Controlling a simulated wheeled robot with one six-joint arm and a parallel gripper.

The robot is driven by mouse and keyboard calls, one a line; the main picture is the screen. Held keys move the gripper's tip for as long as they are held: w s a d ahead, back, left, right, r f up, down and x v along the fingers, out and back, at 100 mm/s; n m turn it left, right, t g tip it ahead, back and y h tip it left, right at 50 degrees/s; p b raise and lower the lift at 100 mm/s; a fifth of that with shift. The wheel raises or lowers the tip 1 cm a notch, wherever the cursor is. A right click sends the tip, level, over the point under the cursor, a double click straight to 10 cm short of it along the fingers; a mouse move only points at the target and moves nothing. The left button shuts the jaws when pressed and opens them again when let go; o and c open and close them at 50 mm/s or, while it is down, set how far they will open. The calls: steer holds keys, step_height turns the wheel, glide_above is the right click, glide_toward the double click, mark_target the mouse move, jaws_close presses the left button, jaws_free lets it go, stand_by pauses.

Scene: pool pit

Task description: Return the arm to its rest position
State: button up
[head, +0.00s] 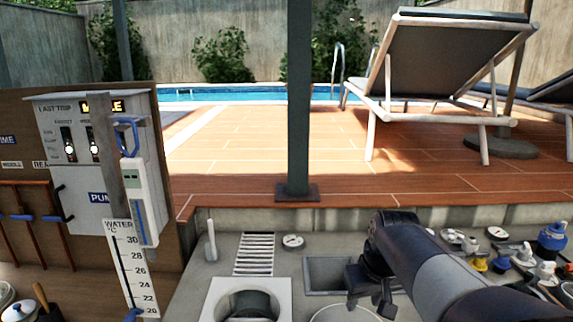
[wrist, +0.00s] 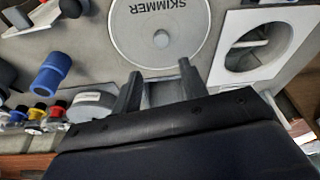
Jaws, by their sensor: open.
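My arm reaches in from the lower right of the head view. My gripper (head: 370,298) points down over the grey ledge, beside a square recess (head: 318,291). In the wrist view my gripper (wrist: 157,78) shows two dark fingers spread apart with nothing between them. The round lid marked SKIMMER (wrist: 135,42) lies flat just beyond the fingertips. In the head view only part of the lid's rim shows at the bottom edge. A white square frame with a round opening (head: 220,290) is left of the gripper; it also shows in the wrist view (wrist: 228,22).
A control panel (head: 60,115) with a water thermometer stands at left. A green post (head: 299,100) rises behind the ledge. Valves and a blue-capped item (head: 553,238) crowd the right. A lounger (head: 440,70) stands on the deck. A gauge (head: 292,242) lies near a slotted grate (head: 254,255).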

steer(key=x, duration=1.1)
steer(key=shift+a+f, duration=0.2)
steer(key=shift+f, duration=0.15)
